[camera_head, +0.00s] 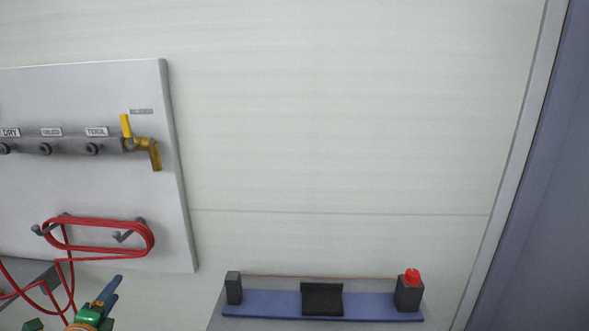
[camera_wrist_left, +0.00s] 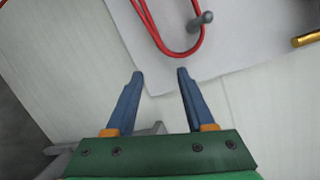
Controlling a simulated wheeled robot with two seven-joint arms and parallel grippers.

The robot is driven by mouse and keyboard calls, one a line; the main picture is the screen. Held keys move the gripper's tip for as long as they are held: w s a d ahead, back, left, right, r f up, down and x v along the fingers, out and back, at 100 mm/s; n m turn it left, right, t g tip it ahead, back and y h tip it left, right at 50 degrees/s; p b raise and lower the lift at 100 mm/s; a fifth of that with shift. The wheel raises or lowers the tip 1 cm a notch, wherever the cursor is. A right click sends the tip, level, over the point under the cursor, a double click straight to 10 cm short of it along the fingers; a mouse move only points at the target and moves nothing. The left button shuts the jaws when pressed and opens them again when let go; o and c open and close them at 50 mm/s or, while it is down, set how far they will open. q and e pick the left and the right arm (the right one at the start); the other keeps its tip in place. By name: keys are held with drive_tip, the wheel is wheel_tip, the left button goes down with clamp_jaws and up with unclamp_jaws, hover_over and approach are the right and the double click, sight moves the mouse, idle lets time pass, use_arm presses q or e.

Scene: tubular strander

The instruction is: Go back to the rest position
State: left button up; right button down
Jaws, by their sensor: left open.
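My left gripper (camera_head: 110,294) shows at the bottom left of the head view, with blue fingers and a green body. In the left wrist view its two fingers (camera_wrist_left: 160,74) stand apart with nothing between them. They point toward the wall panel, below a red hose (camera_wrist_left: 165,40) and a grey peg (camera_wrist_left: 200,22). My right gripper is in neither view.
A grey panel (camera_head: 90,185) on the wall holds a pipe with labelled ports, a yellow-handled brass tap (camera_head: 140,143) and a coiled red hose (camera_head: 98,238) on hooks. A blue tray (camera_head: 260,308) with dark blocks and a red button (camera_head: 412,276) stands at bottom centre-right.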

use_arm(q)
drive_tip(key=s+d+f+n+g, duration=0.3)
drive_tip(key=s+f, duration=0.3)
drive_tip(key=f, duration=0.4)
drive_tip(key=s+d+f+n+g+h, duration=0.1)
drive_tip(key=s+d+f+n+g, duration=0.2)
drive_tip(key=s+f, duration=0.55)
drive_tip(key=s+d+f+n+g, duration=0.2)
drive_tip(key=s+d+f+n, duration=0.15)
drive_tip(key=f, duration=0.85)
drive_tip(key=s+d+f+n+g, duration=0.2)
drive_tip(key=s+d+f, duration=0.1)
drive_tip(key=s, duration=0.6)
drive_tip(key=s+d+f+n+g+h, duration=0.1)
drive_tip(key=s+d+f+n+g, duration=0.1)
drive_tip(key=s+d, duration=0.4)
drive_tip(key=s+d+f+n+g+h, duration=0.1)
drive_tip(key=s+d+f+n, duration=0.3)
drive_tip(key=s, duration=0.8)
wheel_tip(320, 180, down, 2)
drive_tip(key=shift+s+d+g, duration=0.15)
drive_tip(key=shift+d+g, duration=0.5)
drive_tip(key=shift+g, duration=0.25)
